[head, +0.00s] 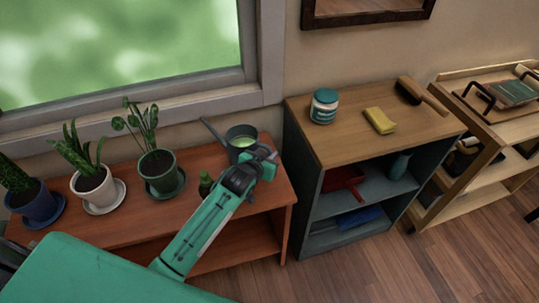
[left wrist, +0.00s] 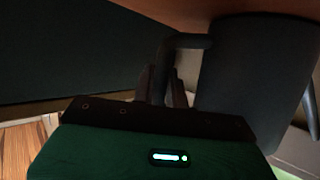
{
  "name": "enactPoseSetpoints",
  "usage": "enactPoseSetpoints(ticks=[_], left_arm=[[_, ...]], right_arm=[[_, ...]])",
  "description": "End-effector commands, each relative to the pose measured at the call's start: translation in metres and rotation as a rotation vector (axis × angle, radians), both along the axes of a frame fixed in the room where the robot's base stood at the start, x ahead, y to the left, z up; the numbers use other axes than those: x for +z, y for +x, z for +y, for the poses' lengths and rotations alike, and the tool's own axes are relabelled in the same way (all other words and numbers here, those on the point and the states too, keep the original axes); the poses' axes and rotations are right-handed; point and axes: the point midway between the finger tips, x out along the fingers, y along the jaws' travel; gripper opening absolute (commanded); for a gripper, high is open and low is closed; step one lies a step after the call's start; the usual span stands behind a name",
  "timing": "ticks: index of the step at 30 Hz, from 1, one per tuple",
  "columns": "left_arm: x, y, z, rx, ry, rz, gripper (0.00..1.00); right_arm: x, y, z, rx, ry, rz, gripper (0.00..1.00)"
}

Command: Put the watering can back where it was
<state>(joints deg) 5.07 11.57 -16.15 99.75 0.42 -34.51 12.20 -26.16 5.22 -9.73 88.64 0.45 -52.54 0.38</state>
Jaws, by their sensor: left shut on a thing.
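The dark grey watering can (head: 240,133) is at the right end of the low reddish-brown shelf (head: 112,220), upright, with its spout pointing to the back left. A pale green patch shows inside its open top. My left gripper (head: 264,162) is at the can's front right side. In the left wrist view, the fingers (left wrist: 168,88) are shut on the can's handle (left wrist: 188,42), beside its dark body (left wrist: 250,70). I cannot tell whether the can's base touches the shelf top. My right gripper is not in view.
Potted plants on saucers, including a green pot (head: 158,166) and a white pot (head: 94,187), stand left of the can. A small dark green bottle (head: 205,184) stands close to my left arm. A grey-blue cabinet (head: 306,190) rises to the right, with a jar (head: 323,106) and yellow sponge (head: 380,121) on top.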

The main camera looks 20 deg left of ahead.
Motion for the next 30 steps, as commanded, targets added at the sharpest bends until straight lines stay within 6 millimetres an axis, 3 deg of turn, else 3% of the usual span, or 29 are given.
enactPoseSetpoints(ticks=[1, 4, 16, 30], left_arm=[[-0.002, 0.000, 0.000, 0.000, 0.000, 0.001, 0.16], [-0.001, 0.000, 0.000, 0.000, 0.000, 0.001, 0.36], [0.003, -0.004, 0.001, 0.000, 0.000, 0.000, 0.36], [0.036, -0.082, 0.015, 0.000, 0.000, 0.001, 0.36]], right_arm=[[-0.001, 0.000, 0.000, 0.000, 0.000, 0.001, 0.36], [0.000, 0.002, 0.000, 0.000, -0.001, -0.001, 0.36], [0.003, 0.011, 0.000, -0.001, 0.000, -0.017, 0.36], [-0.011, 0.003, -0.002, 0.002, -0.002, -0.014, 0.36]])
